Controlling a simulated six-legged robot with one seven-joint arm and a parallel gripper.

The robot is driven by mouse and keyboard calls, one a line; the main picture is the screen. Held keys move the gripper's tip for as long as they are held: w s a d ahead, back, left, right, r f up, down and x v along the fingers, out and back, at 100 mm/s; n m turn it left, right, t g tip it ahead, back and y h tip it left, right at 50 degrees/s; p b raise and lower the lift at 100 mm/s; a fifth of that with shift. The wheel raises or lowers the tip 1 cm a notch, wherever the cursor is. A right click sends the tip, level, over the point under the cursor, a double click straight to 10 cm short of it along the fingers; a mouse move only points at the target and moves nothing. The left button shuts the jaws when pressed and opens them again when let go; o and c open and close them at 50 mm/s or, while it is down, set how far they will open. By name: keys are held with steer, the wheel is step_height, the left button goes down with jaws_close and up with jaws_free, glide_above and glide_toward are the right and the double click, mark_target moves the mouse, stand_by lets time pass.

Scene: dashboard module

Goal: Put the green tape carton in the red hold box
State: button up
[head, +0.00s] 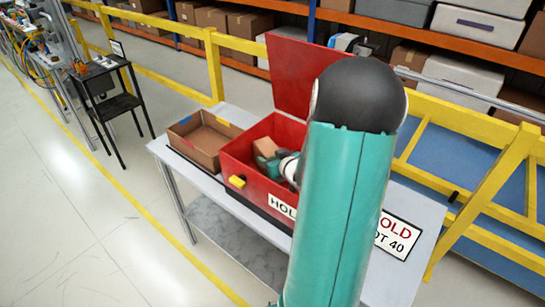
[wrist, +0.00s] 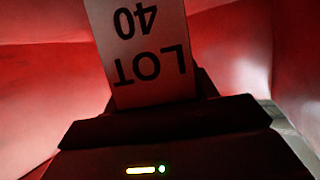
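The red hold box (head: 243,154) stands on the table with its lid (head: 296,72) raised. My arm reaches over it from the front, and my gripper (head: 268,160) is inside the box opening. A tan carton (head: 264,146) shows at my gripper, within the box's walls; no green tape can be made out on it. In the wrist view a pale carton face (wrist: 145,45) with upside-down "LOT 40" print sits close between my dark gripper's fingers (wrist: 155,100), with red walls on both sides. My gripper looks shut on it. The carton's underside is hidden.
An open, empty-looking cardboard box (head: 203,138) stands left of the red box. A "HOLD LOT 40" sign (head: 397,235) lies on the table (head: 425,215) at right. Yellow railing (head: 215,68) and shelves run behind; a black stand (head: 105,95) is at left.

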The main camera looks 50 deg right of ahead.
steer(key=o, duration=0.3)
steer(key=shift+r, duration=0.15)
steer(key=v, duration=0.7)
steer(key=shift+s+r, duration=0.15)
steer(key=shift+s, duration=0.05)
